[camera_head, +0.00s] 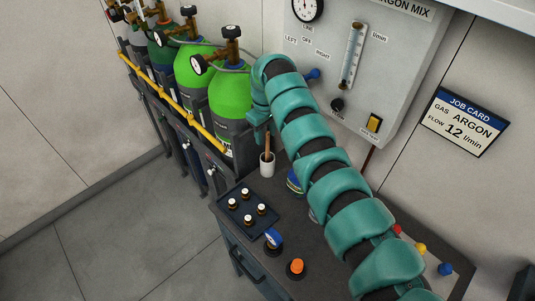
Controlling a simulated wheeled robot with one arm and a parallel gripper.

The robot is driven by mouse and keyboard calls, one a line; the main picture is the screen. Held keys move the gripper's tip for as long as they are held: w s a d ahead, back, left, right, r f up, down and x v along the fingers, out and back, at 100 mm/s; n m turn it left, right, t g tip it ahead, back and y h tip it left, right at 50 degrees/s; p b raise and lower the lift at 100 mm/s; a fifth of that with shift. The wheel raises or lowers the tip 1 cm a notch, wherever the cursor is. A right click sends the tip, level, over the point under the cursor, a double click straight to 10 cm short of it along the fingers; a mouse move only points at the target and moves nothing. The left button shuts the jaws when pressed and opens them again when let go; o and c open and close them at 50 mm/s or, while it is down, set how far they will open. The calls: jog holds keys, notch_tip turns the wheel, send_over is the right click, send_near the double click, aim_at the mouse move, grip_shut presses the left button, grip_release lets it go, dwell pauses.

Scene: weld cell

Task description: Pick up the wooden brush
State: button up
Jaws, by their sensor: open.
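A brown wooden stick-like handle (267,142), which looks like the brush, stands nearly upright in a small white cup (267,166) on the dark bench top. Its lower end is hidden in the cup, so I cannot see any bristles. My gripper (259,132) is at the end of my teal arm, which arches over the bench. It points down just above and beside the handle, very close to it in the picture. The jaws are open and small in this view. I cannot tell whether they touch the handle.
A black tray (247,212) with several small bottles is at the bench's left. A blue-topped item (273,238) and an orange knob (297,266) are in front. Green gas cylinders (230,94) stand behind a yellow rail (182,102). A grey gas panel (345,85) is behind my arm.

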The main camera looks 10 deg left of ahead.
aim_at(268, 153)
jog(key=shift+d+f+p, duration=0.2)
jog(key=shift+f+p, duration=0.15)
jog(key=shift+p, duration=0.2)
jog(key=shift+d+f+p, duration=0.15)
jog(key=shift+f+p, duration=0.45)
jog(key=shift+f, duration=1.05)
grip_shut()
